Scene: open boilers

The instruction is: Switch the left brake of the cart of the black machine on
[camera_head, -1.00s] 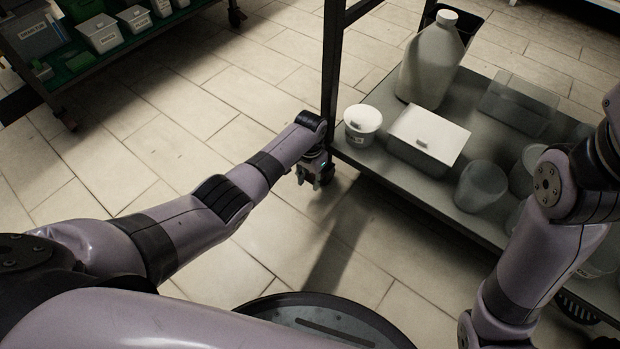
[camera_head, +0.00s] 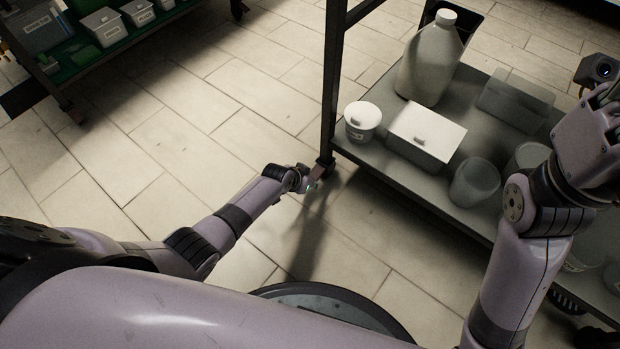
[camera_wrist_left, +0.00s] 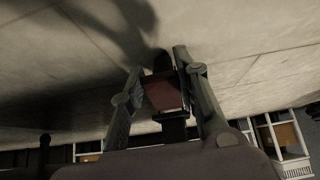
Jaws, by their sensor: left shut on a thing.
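The cart (camera_head: 415,205) is a grey shelf on dark posts at the right of the head view. My left gripper (camera_head: 308,181) is low at the cart's near left corner post, by the caster there. In the left wrist view a reddish-brown brake pedal (camera_wrist_left: 163,94) sits between the two fingers of my left gripper (camera_wrist_left: 160,75), which are closed on it. The caster wheel is mostly hidden or dark. My right arm is raised at the right; its fingers do not show. I cannot make out the black machine.
The cart's shelf holds a white jug (camera_head: 432,65), a white tub (camera_head: 362,120), a lidded box (camera_head: 426,137) and clear containers (camera_head: 476,182). Another cart with green trays (camera_head: 85,60) stands at the far left. The tiled floor between is clear.

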